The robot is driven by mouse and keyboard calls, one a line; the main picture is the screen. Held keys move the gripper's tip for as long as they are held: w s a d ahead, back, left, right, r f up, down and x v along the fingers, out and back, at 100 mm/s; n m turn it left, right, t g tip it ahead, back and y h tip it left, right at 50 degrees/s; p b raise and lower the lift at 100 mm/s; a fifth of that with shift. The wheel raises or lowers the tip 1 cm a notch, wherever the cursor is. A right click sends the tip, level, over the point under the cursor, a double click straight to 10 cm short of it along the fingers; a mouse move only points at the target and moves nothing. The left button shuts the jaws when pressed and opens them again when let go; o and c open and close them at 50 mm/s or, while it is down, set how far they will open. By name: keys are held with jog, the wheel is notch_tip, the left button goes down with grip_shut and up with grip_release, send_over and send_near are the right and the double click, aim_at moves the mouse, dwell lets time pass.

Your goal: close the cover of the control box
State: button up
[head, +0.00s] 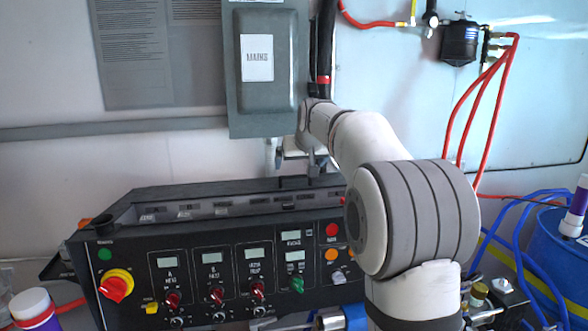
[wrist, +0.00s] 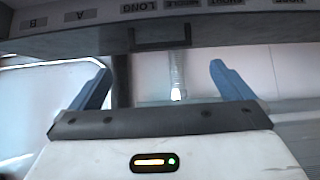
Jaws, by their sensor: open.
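The control box (head: 215,265) is a wide black console with dials, small displays and coloured knobs, below the grey wall cabinet. Along its top a labelled strip (head: 185,212) shows in an opening, and a long dark cover (head: 215,190) appears raised at the back of it. A dark handle (wrist: 160,38) shows at the top of the wrist view, beside upside-down labels. My gripper (head: 298,165) is at the back upper edge of the box, right of its middle. Its two blue fingers (wrist: 158,80) are wide apart with nothing between them. My arm hides the box's right part.
A grey cabinet marked MAINS (head: 265,65) hangs directly above my gripper. Red hoses (head: 483,110) and a black filter (head: 459,42) are at the upper right. A blue drum (head: 560,250) and blue hoses stand at the right. A white-capped bottle (head: 30,305) is at the lower left.

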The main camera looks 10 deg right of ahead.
aim_at(295, 177)
jog(key=p+x, duration=0.2)
jog(key=x, duration=0.5)
jog(key=shift+w+f, duration=0.2)
jog(key=shift+w, duration=0.25)
jog(key=c, duration=1.1)
jog(key=shift+s, duration=0.35)
jog(key=s+r+b, duration=0.2)
jog(key=s+b, duration=0.6)
jog(key=s, duration=0.7)
jog(key=shift+s+r+b, duration=0.3)
jog(key=shift+r+b, duration=0.05)
jog(key=shift+b, duration=0.05)
